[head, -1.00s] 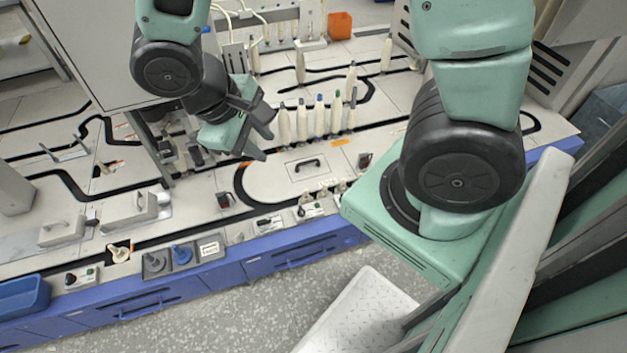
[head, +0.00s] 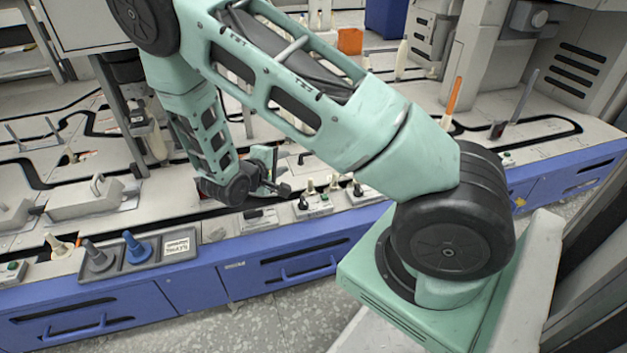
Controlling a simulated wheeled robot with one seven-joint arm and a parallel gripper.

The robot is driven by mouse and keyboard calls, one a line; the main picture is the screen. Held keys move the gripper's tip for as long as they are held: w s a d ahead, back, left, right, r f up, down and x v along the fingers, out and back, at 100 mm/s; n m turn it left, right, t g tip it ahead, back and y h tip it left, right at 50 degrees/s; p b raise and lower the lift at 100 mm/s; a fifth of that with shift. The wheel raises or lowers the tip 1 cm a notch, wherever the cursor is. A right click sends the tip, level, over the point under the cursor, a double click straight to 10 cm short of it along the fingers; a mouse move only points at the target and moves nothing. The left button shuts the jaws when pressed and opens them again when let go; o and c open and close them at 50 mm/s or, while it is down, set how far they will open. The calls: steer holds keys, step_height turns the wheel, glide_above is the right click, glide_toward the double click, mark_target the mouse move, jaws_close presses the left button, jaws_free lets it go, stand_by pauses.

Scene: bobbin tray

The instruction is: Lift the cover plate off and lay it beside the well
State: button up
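My gripper (head: 274,174) is low over the worktop, just behind the front row of small controls, with its fingers pointing right. Whether its fingers are apart or closed on something is not clear at this size. The cover plate with its black handle cannot be made out for certain; my gripper and arm cover the area where it lay. The well is not visible either.
My arm crosses the middle of the view. A grey tray (head: 118,265) holding a grey and a blue peg (head: 134,246) sits at the front left. A cream bobbin (head: 57,245) stands left of it. Knobs and a switch box (head: 313,205) line the front edge. Blue drawers (head: 290,262) are below.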

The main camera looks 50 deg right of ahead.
step_height(320, 180, down, 3)
steer(key=w+d+b, duration=0.1)
steer(key=b, duration=0.6)
glide_toward(312, 153)
steer(key=shift+w+d+f+t, duration=0.15)
steer(key=shift+d+f, duration=0.2)
steer(key=shift+d, duration=0.2)
steer(key=shift+w+d+f+t, duration=0.1)
steer(key=shift+d+f+t, duration=0.05)
steer(key=shift+d+f, duration=0.3)
steer(key=shift+w+d, duration=0.1)
steer(key=shift+d, duration=0.4)
steer(key=b+x, duration=0.3)
steer(key=x, duration=0.2)
steer(key=shift+s+f+b, duration=0.15)
steer(key=shift+s+b, duration=0.1)
steer(key=shift+b, duration=0.15)
steer(key=shift+d, duration=0.1)
jaws_close()
